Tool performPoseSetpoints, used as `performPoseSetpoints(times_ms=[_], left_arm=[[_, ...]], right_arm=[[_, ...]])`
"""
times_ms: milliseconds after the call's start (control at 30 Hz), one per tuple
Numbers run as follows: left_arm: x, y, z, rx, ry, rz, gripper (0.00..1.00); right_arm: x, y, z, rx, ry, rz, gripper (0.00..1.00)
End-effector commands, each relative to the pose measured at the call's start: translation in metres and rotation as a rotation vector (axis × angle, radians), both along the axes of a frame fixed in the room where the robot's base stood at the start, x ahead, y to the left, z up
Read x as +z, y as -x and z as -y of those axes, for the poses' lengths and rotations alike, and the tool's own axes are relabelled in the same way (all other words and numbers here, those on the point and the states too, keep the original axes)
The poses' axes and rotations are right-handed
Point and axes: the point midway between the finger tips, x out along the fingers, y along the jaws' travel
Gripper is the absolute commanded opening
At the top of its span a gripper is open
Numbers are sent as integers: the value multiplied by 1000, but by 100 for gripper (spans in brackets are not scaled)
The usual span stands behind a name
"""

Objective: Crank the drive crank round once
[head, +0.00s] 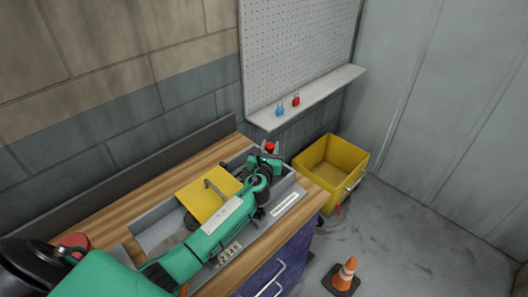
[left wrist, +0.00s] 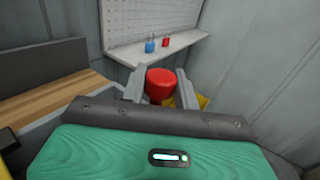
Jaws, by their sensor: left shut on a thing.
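The drive crank's red knob (head: 270,147) stands at the far end of the bench machine. In the left wrist view the red knob (left wrist: 160,84) is upright between the two grey fingers. My left gripper (head: 268,155) is shut on this knob, with my green arm reaching over the machine from the lower left. The gripper also shows in the left wrist view (left wrist: 160,90). The crank's arm and hub are mostly hidden behind my gripper and wrist. My right gripper is not in view.
A yellow panel with a grey handle (head: 205,200) lies beside my arm on the wooden bench (head: 190,167). A shelf (head: 320,95) holds a blue and a red padlock. A yellow bin (head: 345,178) and an orange cone (head: 346,272) stand on the floor.

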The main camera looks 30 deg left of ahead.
Motion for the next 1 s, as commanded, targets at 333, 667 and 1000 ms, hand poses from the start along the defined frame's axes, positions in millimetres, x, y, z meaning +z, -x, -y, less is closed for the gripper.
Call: performPoseSetpoints(times_ms=[333, 667, 1000], left_arm=[[3, 3, 2, -179, -3, 3, 0], [2, 3, 4, -218, 0, 1, 0], [2, 4, 3, -216, 0, 1, 50]], right_arm=[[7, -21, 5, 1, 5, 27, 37], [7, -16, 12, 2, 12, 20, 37], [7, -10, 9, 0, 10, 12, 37]])
